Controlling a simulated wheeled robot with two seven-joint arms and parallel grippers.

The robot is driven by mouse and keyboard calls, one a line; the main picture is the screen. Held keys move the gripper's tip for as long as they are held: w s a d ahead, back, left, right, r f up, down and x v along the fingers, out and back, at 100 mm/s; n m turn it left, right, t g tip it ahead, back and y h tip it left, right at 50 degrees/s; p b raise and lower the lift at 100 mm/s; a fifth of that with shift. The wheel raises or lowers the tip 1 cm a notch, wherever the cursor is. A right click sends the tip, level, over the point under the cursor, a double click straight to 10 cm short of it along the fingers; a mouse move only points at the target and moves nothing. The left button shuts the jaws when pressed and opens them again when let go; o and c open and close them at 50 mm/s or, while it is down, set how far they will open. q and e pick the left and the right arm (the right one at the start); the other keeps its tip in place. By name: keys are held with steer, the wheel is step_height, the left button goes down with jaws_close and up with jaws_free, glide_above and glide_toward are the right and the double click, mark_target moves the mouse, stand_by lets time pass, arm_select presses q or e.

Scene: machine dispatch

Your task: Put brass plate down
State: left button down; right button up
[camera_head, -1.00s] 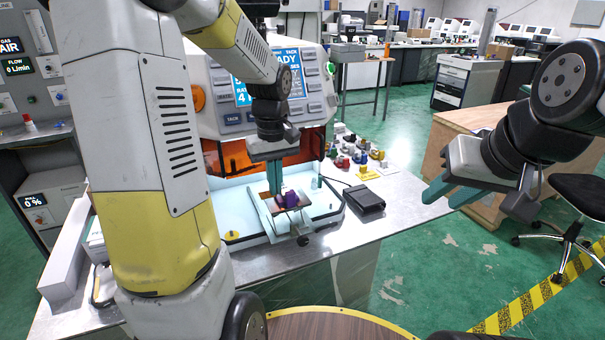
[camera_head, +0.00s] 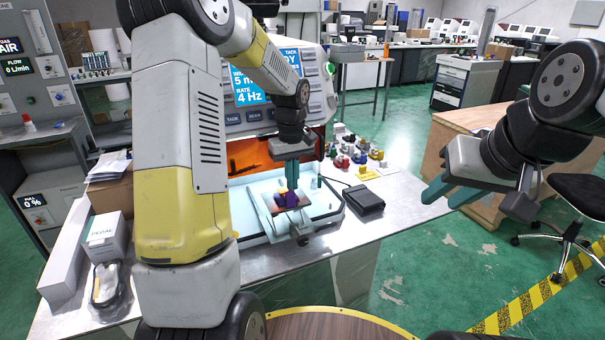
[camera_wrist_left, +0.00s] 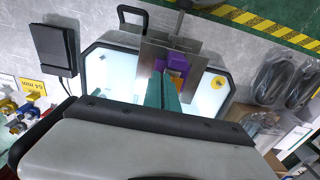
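A brownish metal plate (camera_head: 303,201), which I take for the brass plate, lies near the purple block (camera_head: 289,199) in the pale work tray. In the left wrist view, a grey-brown plate (camera_wrist_left: 186,47) lies under the purple block (camera_wrist_left: 177,64), with an orange piece (camera_wrist_left: 191,87) beside it. My left gripper (camera_head: 291,186) points down at the block, its teal fingers close together. In the left wrist view its fingertips (camera_wrist_left: 164,76) overlap the plate and block; whether they grip anything is unclear. My right gripper (camera_head: 442,196) is open and empty, off the bench's right side.
The pale tray (camera_head: 325,213) sits before the machine's orange window (camera_head: 250,155). A black box (camera_head: 364,199) stands to its right, with several small coloured parts (camera_head: 360,157) behind. Bare bench shows at front right.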

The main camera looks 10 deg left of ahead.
arm_select(q)
steer(key=shift+f, duration=0.2)
steer(key=c, duration=1.7)
jaws_free()
step_height(320, 180, up, 12)
steer(key=s+r+m+t, duration=0.1)
steer(key=s+m+t, duration=0.1)
steer(key=s, duration=0.6)
steer(key=s+d+r+m+t+h, duration=0.1)
steer(key=s+r+m+t, duration=0.1)
steer(key=s, duration=0.6)
steer(key=s+d+r+m+t+h, duration=0.1)
steer(key=s+m+t, duration=0.1)
steer(key=s, duration=0.6)
steer(key=shift+s+d+r+m, duration=0.15)
steer(key=shift+r+m, duration=0.15)
steer(key=shift+m, duration=0.4)
